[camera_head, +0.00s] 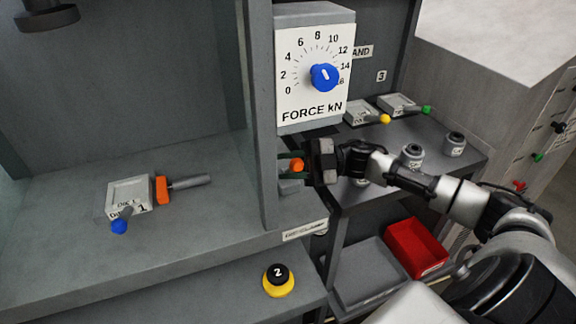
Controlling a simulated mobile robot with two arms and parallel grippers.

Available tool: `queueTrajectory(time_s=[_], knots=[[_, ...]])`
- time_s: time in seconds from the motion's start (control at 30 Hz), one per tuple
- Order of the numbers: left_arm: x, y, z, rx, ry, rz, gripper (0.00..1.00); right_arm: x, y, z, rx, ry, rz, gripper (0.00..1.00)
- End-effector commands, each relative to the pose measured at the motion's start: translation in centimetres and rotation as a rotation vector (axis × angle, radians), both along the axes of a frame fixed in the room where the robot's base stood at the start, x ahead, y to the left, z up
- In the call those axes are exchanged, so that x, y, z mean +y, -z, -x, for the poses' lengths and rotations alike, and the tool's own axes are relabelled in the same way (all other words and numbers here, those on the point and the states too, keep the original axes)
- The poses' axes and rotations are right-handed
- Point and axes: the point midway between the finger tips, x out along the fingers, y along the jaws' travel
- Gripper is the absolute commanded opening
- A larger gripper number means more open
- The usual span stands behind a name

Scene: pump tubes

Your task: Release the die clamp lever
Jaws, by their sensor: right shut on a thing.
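The die clamp lever shows as an orange knob (297,165) at the right post of the press, above a partly readable label plate (305,230). My right gripper (292,167) comes in from the right and is shut on the lever at the orange knob. The gripper body hides part of the lever and its mount. My left gripper is not in view.
A force dial (315,72) with a blue knob is just above the gripper. A die block (130,193) with blue and orange parts lies on the press bed at left. A yellow-black button (278,280) is in front. A red bin (416,247) and several shelf parts are at right.

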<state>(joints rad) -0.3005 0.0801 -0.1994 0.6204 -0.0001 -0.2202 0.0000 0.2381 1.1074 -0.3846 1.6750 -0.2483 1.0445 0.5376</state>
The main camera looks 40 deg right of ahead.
Motion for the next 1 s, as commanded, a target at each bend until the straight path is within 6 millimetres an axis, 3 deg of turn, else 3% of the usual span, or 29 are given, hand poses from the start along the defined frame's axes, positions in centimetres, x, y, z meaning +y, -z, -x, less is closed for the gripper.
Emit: queueTrajectory(time_s=[0.6, 0.63, 0.7, 0.8, 1.0], knots=[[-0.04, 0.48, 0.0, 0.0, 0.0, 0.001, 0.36, 0.1, 0.4, 0.23, -0.043, -0.003, 0.012, 0.0], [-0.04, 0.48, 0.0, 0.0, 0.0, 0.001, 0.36, 0.11, 0.41, 0.23, -0.043, -0.003, 0.012, 0.32], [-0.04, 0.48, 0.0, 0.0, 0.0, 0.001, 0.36, 0.1, 0.41, 0.22, -0.042, -0.003, 0.012, 0.43], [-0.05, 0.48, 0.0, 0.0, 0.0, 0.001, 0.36, 0.09, 0.37, 0.21, -0.042, -0.002, 0.012, 0.56], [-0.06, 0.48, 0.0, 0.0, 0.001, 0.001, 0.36, 0.07, 0.33, 0.17, -0.042, -0.001, 0.011, 0.56]])
